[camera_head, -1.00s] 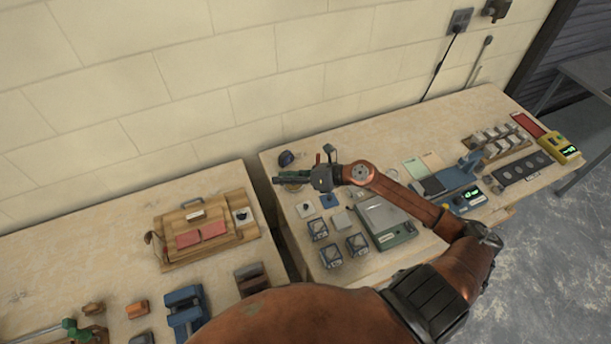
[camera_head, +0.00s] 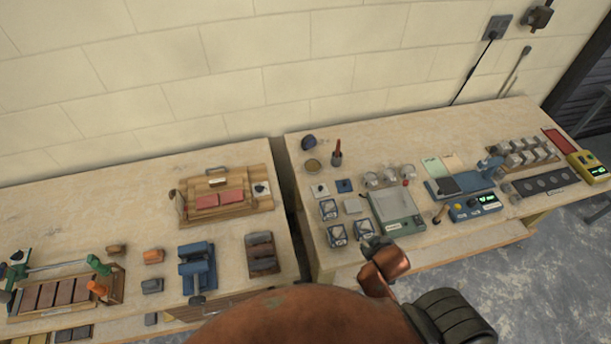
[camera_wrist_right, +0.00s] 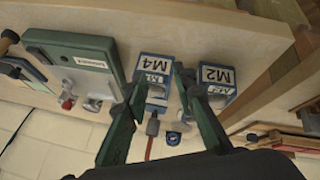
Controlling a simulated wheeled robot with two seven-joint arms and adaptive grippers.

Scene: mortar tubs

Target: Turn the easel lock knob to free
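The easel (camera_head: 237,208), a wooden box with two red pads and a top handle, sits at the back of the left bench. Its black lock knob (camera_head: 261,189) is on a pale plate at the box's upper right; its setting is too small to read. My right gripper (camera_head: 374,246) is at the front of the right bench, well to the right of the easel. In the right wrist view its green fingers (camera_wrist_right: 158,82) are spread apart with nothing held, over the blue blocks labelled M4 (camera_wrist_right: 154,68) and M2 (camera_wrist_right: 217,76). My left gripper is out of view.
A green scale (camera_head: 396,210) stands close to my right gripper. A cup with a red-handled tool (camera_head: 337,157) is behind. A gap (camera_head: 292,205) separates the benches. Blue (camera_head: 197,268) and brown (camera_head: 262,254) blocks stand in front of the easel; clear bench lies left of it.

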